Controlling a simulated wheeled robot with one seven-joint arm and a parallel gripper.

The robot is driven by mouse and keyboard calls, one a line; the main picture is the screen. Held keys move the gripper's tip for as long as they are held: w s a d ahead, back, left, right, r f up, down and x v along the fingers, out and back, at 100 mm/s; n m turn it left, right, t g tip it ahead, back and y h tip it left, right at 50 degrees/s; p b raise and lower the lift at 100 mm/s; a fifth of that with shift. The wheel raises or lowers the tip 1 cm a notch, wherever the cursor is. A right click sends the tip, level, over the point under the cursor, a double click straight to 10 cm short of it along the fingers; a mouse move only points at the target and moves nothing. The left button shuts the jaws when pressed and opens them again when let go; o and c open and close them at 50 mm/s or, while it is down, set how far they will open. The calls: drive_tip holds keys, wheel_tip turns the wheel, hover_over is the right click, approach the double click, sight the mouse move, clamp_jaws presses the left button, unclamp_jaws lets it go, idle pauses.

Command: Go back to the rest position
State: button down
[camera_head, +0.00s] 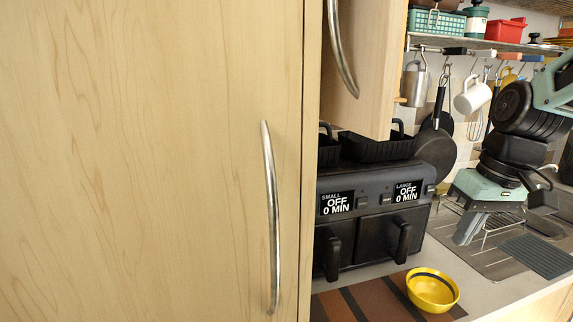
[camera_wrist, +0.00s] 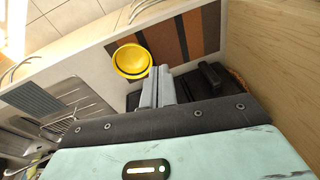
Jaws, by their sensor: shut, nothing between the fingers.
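My gripper (camera_head: 467,229) hangs at the right of the head view, pointing down above the counter near the sink. Its grey fingers are together with nothing between them. In the wrist view my gripper (camera_wrist: 146,88) also shows its two fingers side by side and shut. The fingertips appear close to the yellow bowl in that view, but the head view shows the gripper above and apart from it. The yellow bowl (camera_head: 432,290) with a dark band sits on the striped mat. It also shows in the wrist view (camera_wrist: 132,61).
A black air fryer (camera_head: 370,205) stands on the counter left of my gripper. A white mug (camera_head: 473,95), a metal mug (camera_head: 414,84) and pans hang from a rail behind. The sink (camera_head: 492,248) is at right. A tall wooden cabinet (camera_head: 130,160) fills the left.

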drive_tip(key=s+d+f+m+t+h, duration=0.1)
drive_tip(key=s+d+f+m+h, duration=0.1)
drive_tip(key=s+f, duration=0.6)
drive_tip(key=s+a+n+g, duration=0.1)
drive_tip(key=s+a+n, duration=0.3)
drive_tip(key=a, duration=0.5)
drive_tip(key=s+a+n+g, duration=0.1)
drive_tip(key=s+a+n, duration=0.2)
drive_tip(key=s+a, duration=0.4)
drive_tip(key=shift+s+a+r+n+y, duration=0.15)
drive_tip(key=shift+a+r+n+y, duration=0.2)
drive_tip(key=shift+a, duration=0.65)
drive_tip(key=shift+a, duration=0.1)
